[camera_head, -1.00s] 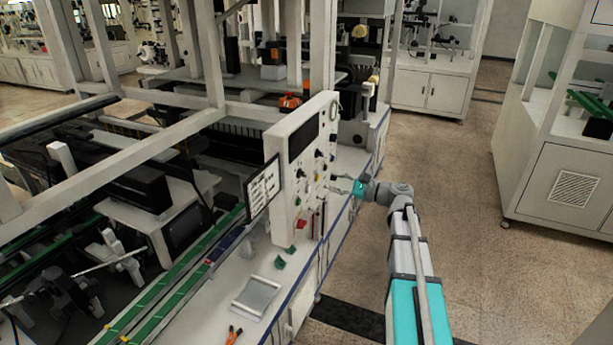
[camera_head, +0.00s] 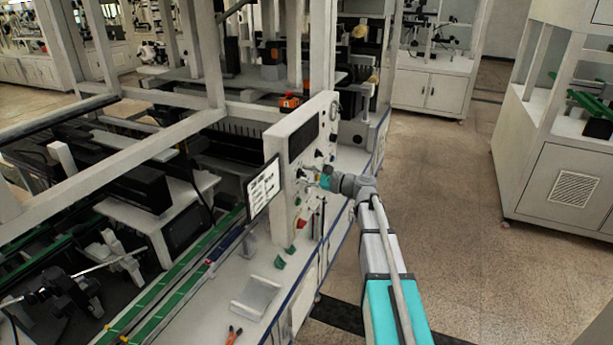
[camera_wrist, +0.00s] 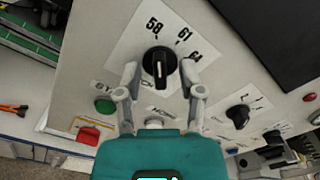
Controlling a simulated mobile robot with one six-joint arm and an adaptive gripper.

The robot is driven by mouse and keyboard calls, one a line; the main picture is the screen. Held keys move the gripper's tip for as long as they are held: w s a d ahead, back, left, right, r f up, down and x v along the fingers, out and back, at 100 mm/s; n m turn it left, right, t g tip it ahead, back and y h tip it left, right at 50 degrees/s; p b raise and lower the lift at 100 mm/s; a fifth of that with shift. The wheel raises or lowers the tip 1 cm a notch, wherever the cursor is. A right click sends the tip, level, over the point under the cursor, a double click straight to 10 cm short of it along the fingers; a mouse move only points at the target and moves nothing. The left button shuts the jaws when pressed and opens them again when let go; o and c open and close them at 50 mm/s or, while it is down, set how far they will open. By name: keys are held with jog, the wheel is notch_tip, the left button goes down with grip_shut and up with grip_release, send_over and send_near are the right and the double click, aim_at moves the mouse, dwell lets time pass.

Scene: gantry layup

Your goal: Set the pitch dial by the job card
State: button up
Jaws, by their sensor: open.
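The pitch dial (camera_wrist: 160,62) is a black knob on a white plate marked 58, 61 and 64 in the wrist view. A white line on the knob shows, but which number it indicates is hard to tell. My gripper (camera_wrist: 159,75) is open, with one finger on each side of the knob's near part; contact cannot be told. In the head view my gripper (camera_head: 312,175) is at the front of the white control panel (camera_head: 300,198). The job card (camera_head: 263,188) is a white sheet in a dark frame left of the panel; its writing is too small to read.
A second black knob (camera_wrist: 238,115), a green button (camera_wrist: 105,105) and a red switch (camera_wrist: 88,135) are close by on the panel. A grey tray (camera_head: 256,296) and orange-handled pliers (camera_head: 233,335) lie on the bench. Floor right of my arm is clear.

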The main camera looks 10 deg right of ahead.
grip_shut()
jog(key=shift+n, duration=0.5)
dwell(0.3)
grip_release()
jog(key=v, duration=1.2)
